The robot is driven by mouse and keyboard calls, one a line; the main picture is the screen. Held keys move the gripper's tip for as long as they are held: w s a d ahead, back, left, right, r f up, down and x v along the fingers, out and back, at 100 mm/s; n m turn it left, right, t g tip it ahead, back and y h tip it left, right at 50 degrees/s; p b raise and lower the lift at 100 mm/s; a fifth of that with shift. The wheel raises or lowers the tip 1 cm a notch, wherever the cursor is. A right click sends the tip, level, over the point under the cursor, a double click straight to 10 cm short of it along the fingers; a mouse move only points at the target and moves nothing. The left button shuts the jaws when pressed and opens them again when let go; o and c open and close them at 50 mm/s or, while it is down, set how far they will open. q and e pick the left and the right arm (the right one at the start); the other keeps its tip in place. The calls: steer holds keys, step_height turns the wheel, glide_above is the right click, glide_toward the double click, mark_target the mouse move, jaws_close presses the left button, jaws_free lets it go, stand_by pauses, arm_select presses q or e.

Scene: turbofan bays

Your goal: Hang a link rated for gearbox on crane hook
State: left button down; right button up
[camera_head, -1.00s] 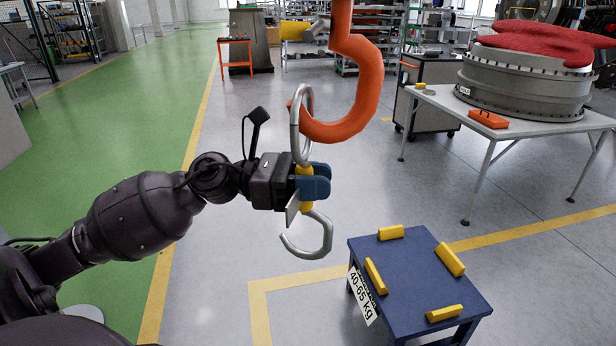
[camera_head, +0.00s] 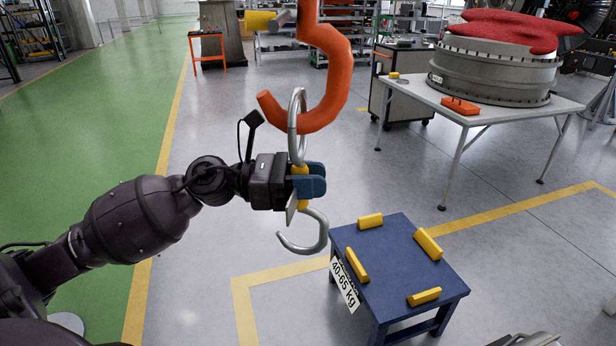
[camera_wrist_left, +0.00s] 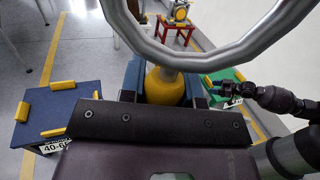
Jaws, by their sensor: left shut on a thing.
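The link has a silver ring (camera_head: 292,150) on top, a yellow middle and a silver open hook (camera_head: 318,235) below. My left gripper (camera_head: 308,182) is shut on its yellow middle and holds it upright. The orange crane hook (camera_head: 338,75) hangs from above. The link's ring overlaps the hook's lower curve, and the hook's tip shows left of the ring. The ring appears to be around the hook, but depth is hard to judge. The ring (camera_wrist_left: 180,62) and yellow middle (camera_wrist_left: 165,88) also show in the left wrist view. My right gripper (camera_wrist_left: 218,86) looks small there; its jaws are unclear.
A blue stand (camera_head: 395,262) with yellow blocks and a "40-65 kg" label is below right. The left wrist view shows a red stand (camera_wrist_left: 172,28) and a green stand (camera_wrist_left: 235,75). A grey table (camera_head: 480,125) bears a large ring-shaped casing (camera_head: 490,75).

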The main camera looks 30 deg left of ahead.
arm_select(q)
steer(key=shift+w+d+f+b, duration=0.1)
steer(key=shift+f+b, duration=0.35)
steer(key=shift+f, duration=0.05)
steer(key=shift+w+d+f+b, duration=0.1)
steer(key=shift+f+b, duration=0.3)
steer(key=shift+f, duration=0.3)
steer(key=shift+f, duration=0.15)
steer(key=shift+s, duration=0.1)
steer(key=shift+f, duration=0.15)
steer(key=c, duration=1.1)
jaws_free()
steer(key=o, duration=0.3)
steer(key=shift+o, duration=0.2)
